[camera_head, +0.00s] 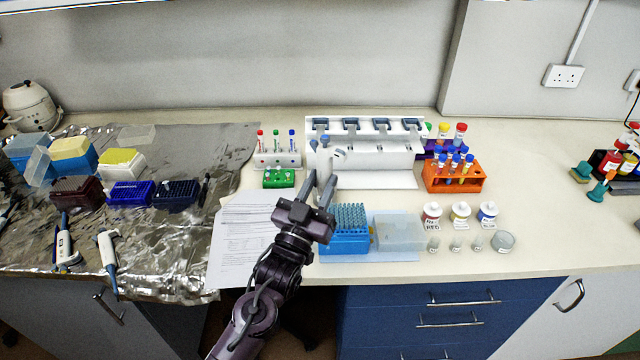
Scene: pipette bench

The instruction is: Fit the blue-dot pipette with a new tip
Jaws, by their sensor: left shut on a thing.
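A white pipette (324,158) with a grey-blue top stands roughly upright in front of the white pipette stand (375,154). My left gripper (319,184) is shut on it, and the fingers hide its lower part. I cannot make out a blue dot on it, nor whether its end carries a tip. A blue tip box (345,244), open and filled with rows of blue tips (350,217), stands just right of my left gripper. Its clear lid or a clear box (398,233) lies beside it on a pale blue mat (365,258). My right gripper is not in view.
Two pipettes (64,242) (108,255) lie on the foil at left, near several tip boxes (120,163). An orange tube rack (453,181) and small jars (461,213) stand at right. A paper sheet (240,240) lies left of my arm.

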